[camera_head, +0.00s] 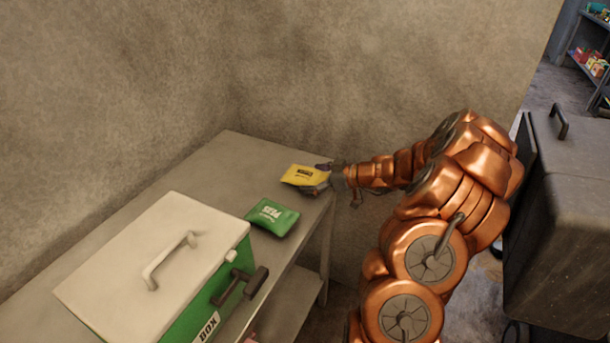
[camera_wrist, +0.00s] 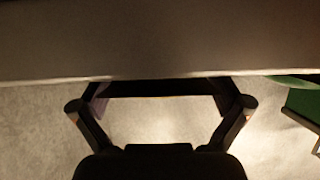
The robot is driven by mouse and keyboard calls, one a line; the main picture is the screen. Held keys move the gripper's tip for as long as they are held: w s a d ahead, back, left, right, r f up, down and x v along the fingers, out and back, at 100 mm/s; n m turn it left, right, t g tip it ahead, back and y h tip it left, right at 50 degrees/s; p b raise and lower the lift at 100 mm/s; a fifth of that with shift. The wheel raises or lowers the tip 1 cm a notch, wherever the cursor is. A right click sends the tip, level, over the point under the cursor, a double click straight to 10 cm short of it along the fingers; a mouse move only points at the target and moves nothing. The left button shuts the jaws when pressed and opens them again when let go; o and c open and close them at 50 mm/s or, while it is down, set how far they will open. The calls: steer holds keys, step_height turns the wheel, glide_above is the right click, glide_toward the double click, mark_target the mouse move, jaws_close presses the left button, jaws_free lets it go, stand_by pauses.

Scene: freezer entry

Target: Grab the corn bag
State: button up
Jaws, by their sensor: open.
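The yellow corn bag (camera_head: 303,175) lies near the far right corner of the grey table, in the head view. My gripper (camera_head: 328,177) is at the table's right edge, close against the bag's right end. Whether its fingers touch or straddle the bag cannot be told. In the wrist view my gripper (camera_wrist: 161,104) has its two fingers spread wide apart. I cannot make out the yellow bag in that view.
A green bag labelled as peas (camera_head: 272,217) lies nearer on the table (camera_head: 183,172). A green cooler with a white lid (camera_head: 155,262) fills the table's near end. Walls stand behind the table. A dark cabinet (camera_head: 560,220) stands at the right.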

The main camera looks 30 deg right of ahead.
steer(key=shift+c, duration=0.2)
steer(key=c, duration=1.1)
